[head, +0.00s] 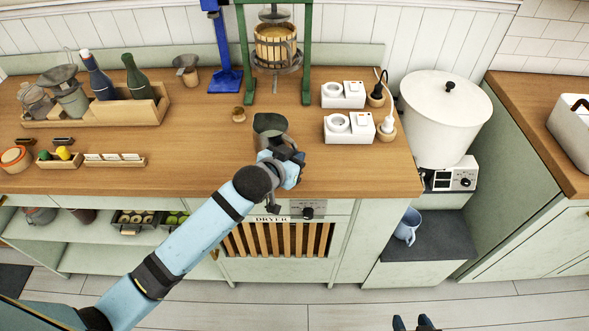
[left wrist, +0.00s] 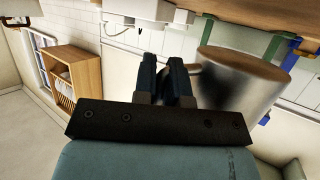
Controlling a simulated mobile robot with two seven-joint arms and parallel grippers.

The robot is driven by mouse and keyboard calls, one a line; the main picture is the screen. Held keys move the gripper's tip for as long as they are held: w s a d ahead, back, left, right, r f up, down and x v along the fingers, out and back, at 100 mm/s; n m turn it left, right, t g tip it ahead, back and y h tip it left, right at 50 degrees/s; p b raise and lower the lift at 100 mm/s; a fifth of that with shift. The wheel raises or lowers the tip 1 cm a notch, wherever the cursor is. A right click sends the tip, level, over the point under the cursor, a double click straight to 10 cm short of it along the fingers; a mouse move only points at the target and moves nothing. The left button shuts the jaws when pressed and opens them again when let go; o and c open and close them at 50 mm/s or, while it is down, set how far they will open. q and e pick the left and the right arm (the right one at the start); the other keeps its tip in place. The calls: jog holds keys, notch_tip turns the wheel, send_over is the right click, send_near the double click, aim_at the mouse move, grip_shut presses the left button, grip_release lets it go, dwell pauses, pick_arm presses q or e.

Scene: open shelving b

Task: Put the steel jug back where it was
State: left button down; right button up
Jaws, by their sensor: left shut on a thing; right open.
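The steel jug (head: 270,125) is a dull grey metal vessel over the front half of the wooden worktop, in front of the green press. It appears large and tilted in the left wrist view (left wrist: 240,90), with its base showing, and it seems lifted clear of the worktop. My left gripper (head: 288,160) is shut on the jug's handle side; its dark fingers (left wrist: 166,80) meet at the handle, and the grip itself is partly hidden. My right gripper (head: 415,323) is open and empty at the bottom edge of the head view, low in front of the cabinets.
A green press (head: 277,50) stands behind the jug. A bottle crate (head: 145,108) and small trays (head: 114,159) lie further left. The worktop (head: 190,140) between is clear.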

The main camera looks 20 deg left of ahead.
pick_arm(q)
jog(key=shift+f, duration=2.25)
jog(key=shift+f, duration=0.1)
jog(key=c, duration=1.2)
grip_release()
jog(key=v, duration=1.2)
jog(key=s+f, duration=0.5)
jog(key=s+f+g, duration=0.1)
jog(key=s+f, duration=0.4)
jog(key=f, duration=0.1)
jog(key=s+a+f+g, duration=0.1)
jog(key=s+f, duration=0.4)
jog(key=f, duration=0.1)
jog(key=shift+f+n+y, duration=0.25)
jog(key=shift+n+y, duration=0.05)
